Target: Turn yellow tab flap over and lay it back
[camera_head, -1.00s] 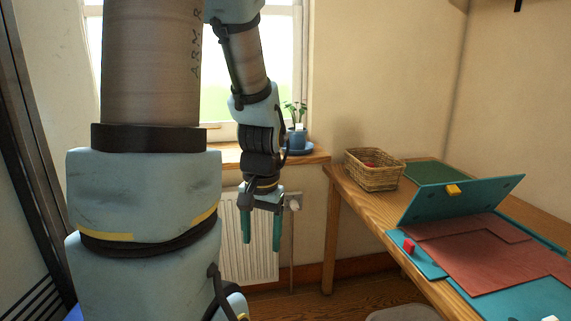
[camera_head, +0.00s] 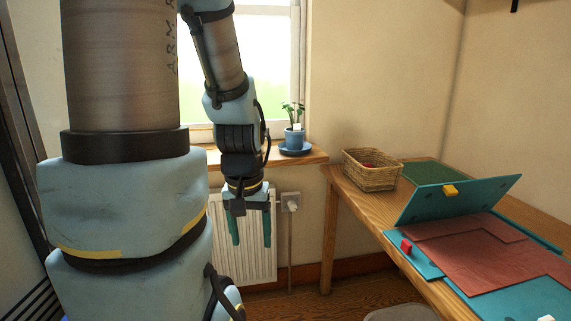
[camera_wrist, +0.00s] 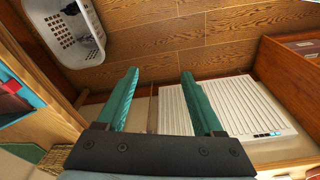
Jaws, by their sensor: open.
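The teal flap with the yellow tab (camera_head: 450,190) stands tilted up above the board on the wooden table at the right of the head view. The flap panel (camera_head: 485,195) leans with its upper edge toward the back right. A red tab (camera_head: 406,246) sits on a teal flap lying flat at the board's left, and a white tab shows at the bottom edge. My gripper (camera_head: 249,228) hangs open and empty in front of the radiator, left of the table and well apart from the flap. Its two teal fingers also show in the wrist view (camera_wrist: 159,100), with nothing between them.
A wicker basket (camera_head: 371,170) and a green mat (camera_head: 428,172) are at the table's far end. A potted plant (camera_head: 293,136) stands on the windowsill. The wrist view shows a white laundry basket (camera_wrist: 66,30) on the floor and the radiator (camera_wrist: 228,105) near the fingers.

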